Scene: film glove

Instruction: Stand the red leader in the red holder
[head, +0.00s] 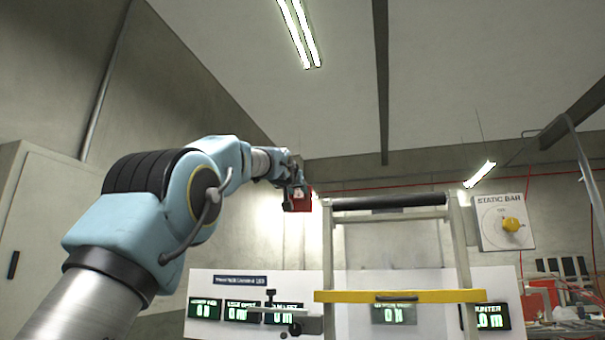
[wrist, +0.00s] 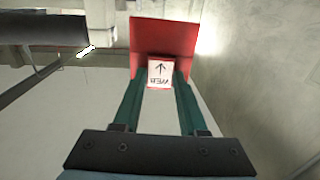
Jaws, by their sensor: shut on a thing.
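The red leader (wrist: 165,36) is a flat red piece with a white label bearing an arrow and the letters WEB. My gripper (wrist: 162,82) is shut on it, with the green fingers on either side of the label. In the head view the red leader (head: 299,204) hangs at the end of my raised arm, just left of a grey frame. My gripper (head: 297,188) is small there. I cannot make out a red holder for certain in either view.
The grey frame (head: 327,245) has a dark roller (head: 388,201) on top and a yellow bar (head: 400,296) across it. A white panel with green displays (head: 205,308) stands low behind. A static bar dial (head: 511,225) is at right, above red items (head: 541,294).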

